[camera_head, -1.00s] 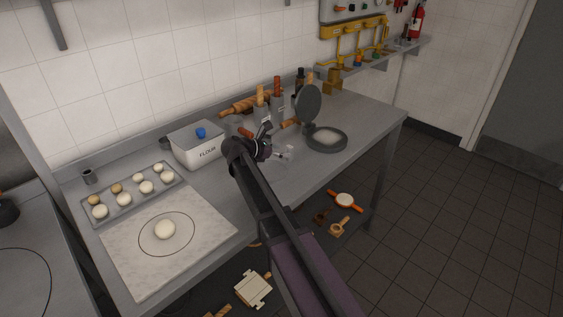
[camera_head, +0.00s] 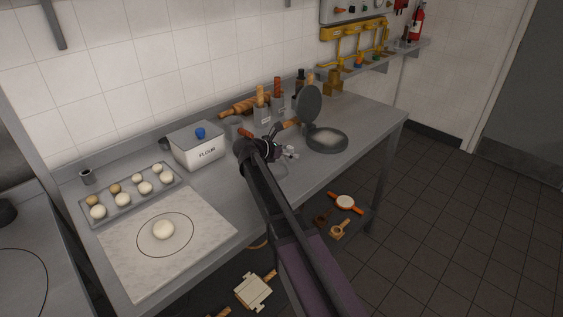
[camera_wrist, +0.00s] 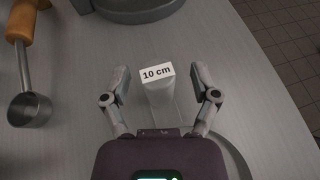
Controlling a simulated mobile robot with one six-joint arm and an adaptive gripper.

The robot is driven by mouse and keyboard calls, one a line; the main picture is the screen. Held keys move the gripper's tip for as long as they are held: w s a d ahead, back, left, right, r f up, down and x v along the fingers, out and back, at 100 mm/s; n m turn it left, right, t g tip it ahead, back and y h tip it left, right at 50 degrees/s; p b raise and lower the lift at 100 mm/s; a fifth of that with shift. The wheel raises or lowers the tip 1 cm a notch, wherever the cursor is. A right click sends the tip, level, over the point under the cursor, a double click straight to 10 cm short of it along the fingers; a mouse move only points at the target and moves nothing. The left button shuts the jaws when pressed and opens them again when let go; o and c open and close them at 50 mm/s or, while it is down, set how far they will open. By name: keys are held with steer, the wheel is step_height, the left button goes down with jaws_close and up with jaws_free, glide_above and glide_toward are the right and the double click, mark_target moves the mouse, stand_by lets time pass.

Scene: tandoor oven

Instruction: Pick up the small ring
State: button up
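In the wrist view, a grey upright tab with a white "10 cm" label (camera_wrist: 158,73) stands between my gripper's fingers. A thin grey ring (camera_wrist: 238,150) curves out at the lower right, apparently the tab's base; most of it is hidden behind my gripper body. My gripper (camera_wrist: 160,84) is open, with one finger on each side of the tab and a visible gap to both. In the head view, my gripper (camera_head: 283,152) is low over the steel counter, beside the tab's white label.
A steel scoop (camera_wrist: 30,109) with a wooden handle lies left in the wrist view. A dark round press (camera_head: 327,140) stands open to the right. The flour box (camera_head: 198,148), dough tray (camera_head: 125,203) and marble board (camera_head: 200,225) are left. The counter's front edge is near.

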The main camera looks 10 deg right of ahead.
mark_target(290, 147)
jaws_close()
steer(key=shift+r, duration=0.15)
step_height(290, 147, up, 3)
steer(key=p, duration=0.3)
steer(key=s+a, duration=0.2)
steer(key=s, duration=0.3)
steer(key=s+a+r+p, duration=0.1)
steer(key=s+a, duration=0.1)
steer(key=s, duration=0.2)
steer(key=s+a+p, duration=0.1)
steer(key=s+a, duration=0.1)
steer(key=s, duration=0.3)
steer(key=shift+s+a+r, duration=0.25)
steer(key=shift+s+r, duration=0.05)
steer(key=shift+r, duration=0.05)
